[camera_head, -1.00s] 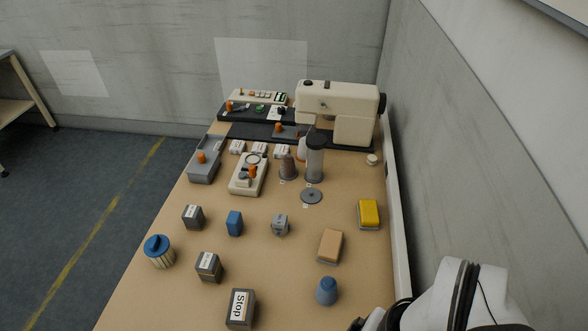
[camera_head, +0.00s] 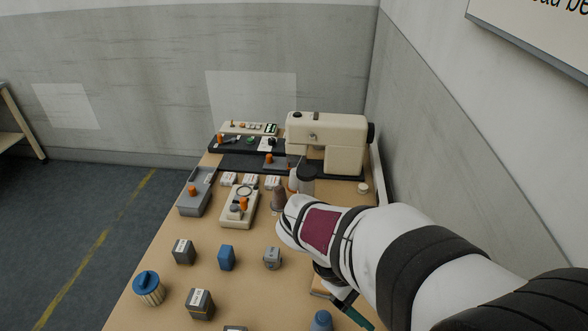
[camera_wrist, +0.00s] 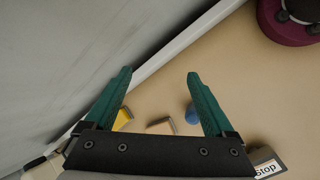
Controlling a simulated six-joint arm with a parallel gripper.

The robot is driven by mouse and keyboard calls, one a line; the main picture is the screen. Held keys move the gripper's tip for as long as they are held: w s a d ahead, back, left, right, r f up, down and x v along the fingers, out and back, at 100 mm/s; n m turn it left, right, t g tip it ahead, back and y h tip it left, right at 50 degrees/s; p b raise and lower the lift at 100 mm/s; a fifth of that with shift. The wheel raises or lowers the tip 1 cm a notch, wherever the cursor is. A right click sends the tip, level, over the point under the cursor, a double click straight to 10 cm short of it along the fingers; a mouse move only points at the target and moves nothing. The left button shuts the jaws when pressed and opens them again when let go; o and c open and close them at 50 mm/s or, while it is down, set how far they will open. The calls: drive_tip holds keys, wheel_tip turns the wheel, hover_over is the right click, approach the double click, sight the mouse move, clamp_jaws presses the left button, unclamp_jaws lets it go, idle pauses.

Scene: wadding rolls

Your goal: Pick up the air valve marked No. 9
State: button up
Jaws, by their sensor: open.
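No marking No. 9 is readable in either view, so I cannot tell which thing is the air valve. A small grey fitting (camera_head: 272,258) stands mid-table, left of my arm. Two dark grey blocks with pale labels, one farther back (camera_head: 183,251) and one nearer (camera_head: 200,303), stand to its left; their print is too small to read. My gripper, with green fingers, is open and empty in the wrist view (camera_wrist: 160,76). It is above the right side of the table, and its fingers are partly hidden by my arm in the head view.
A blue block (camera_head: 227,257) and a blue-lidded jar (camera_head: 148,288) stand left. A blue cone (camera_wrist: 192,115), tan block (camera_wrist: 160,126), yellow block (camera_wrist: 122,118) and Stop block (camera_wrist: 265,163) show beyond my fingers. A sewing machine (camera_head: 330,145) stands at the back; a wall borders the right.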

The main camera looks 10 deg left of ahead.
drive_tip(key=w+a+f+n+t+h, duration=0.2)
drive_tip(key=w+a+f+n+t, duration=0.1)
drive_tip(key=w+a+n, duration=0.4)
drive_tip(key=n+t+y, duration=0.3)
drive_tip(key=n+t, duration=0.5)
drive_tip(key=n, duration=0.6)
hover_over(267, 262)
drive_tip(key=s+a, duration=0.1)
drive_tip(key=s, duration=0.2)
wheel_tip(267, 262, down, 9)
drive_tip(key=shift+t, duration=0.3)
drive_tip(key=f, duration=0.6)
drive_tip(key=shift+w+a+f, duration=0.1)
drive_tip(key=shift+a+f, duration=0.1)
drive_tip(key=shift+f, duration=0.05)
drive_tip(key=x, duration=0.4)
drive_tip(key=shift+w+d+f, duration=0.15)
drive_tip(key=shift+d+f, duration=0.05)
drive_tip(key=shift+f, duration=0.15)
drive_tip(key=shift+w+d+f, duration=0.1)
drive_tip(key=shift+w+d, duration=0.05)
drive_tip(key=shift+w, duration=0.15)
clamp_jaws()
